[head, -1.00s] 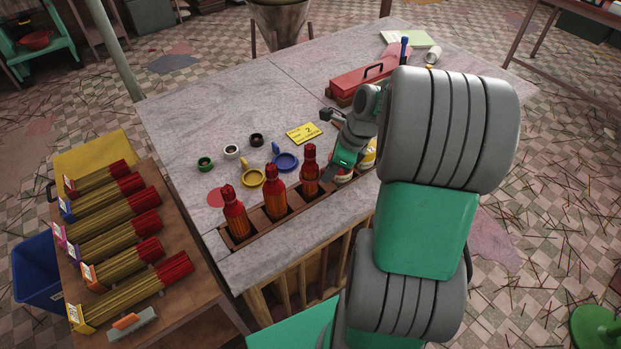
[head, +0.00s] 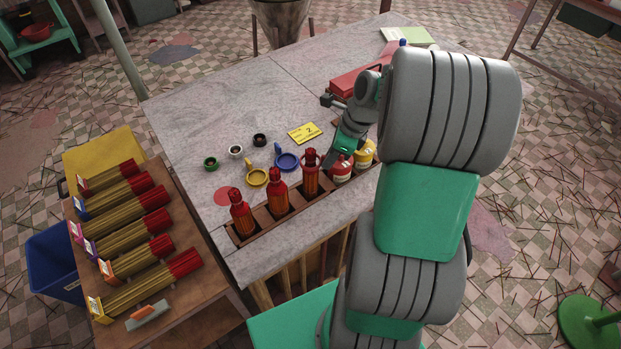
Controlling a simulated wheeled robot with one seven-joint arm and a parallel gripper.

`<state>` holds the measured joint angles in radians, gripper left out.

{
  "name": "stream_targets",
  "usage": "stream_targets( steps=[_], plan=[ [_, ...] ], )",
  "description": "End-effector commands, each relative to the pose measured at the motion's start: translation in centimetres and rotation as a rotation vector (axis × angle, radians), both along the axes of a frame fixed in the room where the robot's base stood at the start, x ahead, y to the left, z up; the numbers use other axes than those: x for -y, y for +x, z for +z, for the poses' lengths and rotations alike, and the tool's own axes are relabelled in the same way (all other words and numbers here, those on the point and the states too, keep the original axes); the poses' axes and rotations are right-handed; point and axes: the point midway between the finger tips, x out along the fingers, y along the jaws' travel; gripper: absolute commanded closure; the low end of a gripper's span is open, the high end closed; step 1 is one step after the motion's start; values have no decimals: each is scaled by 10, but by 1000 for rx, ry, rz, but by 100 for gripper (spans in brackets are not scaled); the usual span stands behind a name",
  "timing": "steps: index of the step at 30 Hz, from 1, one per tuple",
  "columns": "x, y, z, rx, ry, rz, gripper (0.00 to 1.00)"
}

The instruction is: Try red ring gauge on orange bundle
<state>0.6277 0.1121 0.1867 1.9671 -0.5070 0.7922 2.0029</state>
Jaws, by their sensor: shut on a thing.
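My gripper (head: 328,160) is at the right of the row of red-topped bottles, close to the third one, seen small and partly hidden by my arm. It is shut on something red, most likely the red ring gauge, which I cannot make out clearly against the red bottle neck. On the side cart lie several stick bundles with red ends. The orange bundle (head: 140,259), with an orange label, lies second from the near end, with its red end to the right. It is well left of my gripper.
A yellow ring gauge (head: 256,178) and a blue ring gauge (head: 287,162) lie on the marble table (head: 212,120). Upright red-topped bottles (head: 277,193) stand in a wooden rack. A grey tool (head: 147,314) lies at the cart's near edge. A red toolbox (head: 355,82) stands behind my gripper.

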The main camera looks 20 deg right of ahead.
Motion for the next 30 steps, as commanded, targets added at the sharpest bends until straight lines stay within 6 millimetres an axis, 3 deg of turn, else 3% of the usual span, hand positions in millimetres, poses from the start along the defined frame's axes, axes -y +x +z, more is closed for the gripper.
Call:
stream_targets(
  steps=[30],
  plan=[
    [0, 1, 71, 1, 0, 0, 100]
  ],
)
